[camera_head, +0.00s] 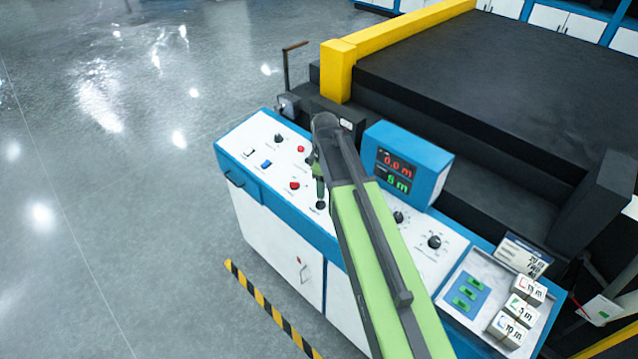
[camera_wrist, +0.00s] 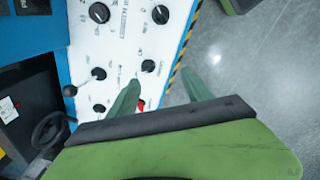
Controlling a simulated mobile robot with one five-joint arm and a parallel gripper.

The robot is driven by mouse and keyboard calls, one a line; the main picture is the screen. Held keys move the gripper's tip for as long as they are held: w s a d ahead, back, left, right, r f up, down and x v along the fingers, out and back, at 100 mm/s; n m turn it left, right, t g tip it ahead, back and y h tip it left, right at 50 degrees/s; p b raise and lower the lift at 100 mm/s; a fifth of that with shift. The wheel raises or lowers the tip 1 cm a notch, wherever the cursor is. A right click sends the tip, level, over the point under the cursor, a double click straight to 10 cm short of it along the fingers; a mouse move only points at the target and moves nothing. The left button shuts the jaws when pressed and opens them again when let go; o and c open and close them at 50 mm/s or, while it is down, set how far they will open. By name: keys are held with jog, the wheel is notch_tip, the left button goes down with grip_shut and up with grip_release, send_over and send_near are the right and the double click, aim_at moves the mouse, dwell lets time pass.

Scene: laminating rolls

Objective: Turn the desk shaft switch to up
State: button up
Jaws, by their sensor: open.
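The control desk (camera_head: 335,225) has a white sloped top with blue edges. Its top carries several black rotary knobs, among them one at the far left (camera_head: 278,138), one near my gripper (camera_head: 320,205) and one on the right (camera_head: 434,242). I cannot tell which is the desk shaft switch, as the labels are too small to read. My gripper (camera_head: 317,178) is over the left half of the desk, open and empty. In the wrist view its two green fingers are apart, with a knob (camera_wrist: 149,66) beyond the gap and a red button (camera_wrist: 141,105) beside the left finger.
A display box (camera_head: 410,165) with red and green digits rises behind the desk. A tray (camera_head: 480,275) with white blocks is at the right end. A dark machine bed with a yellow rail (camera_head: 400,32) lies behind. The grey floor at left is clear.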

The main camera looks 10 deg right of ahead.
jog(key=w+r+n+p, duration=0.1)
jog(key=w+r+n, duration=0.2)
jog(key=w+r, duration=0.1)
jog(key=b, duration=1.7)
send_near(321, 202)
jog(key=f, duration=0.6)
jog(key=w+f, duration=0.1)
jog(key=f, duration=0.2)
jog(key=shift+d, duration=0.15)
jog(key=shift+r, duration=0.1)
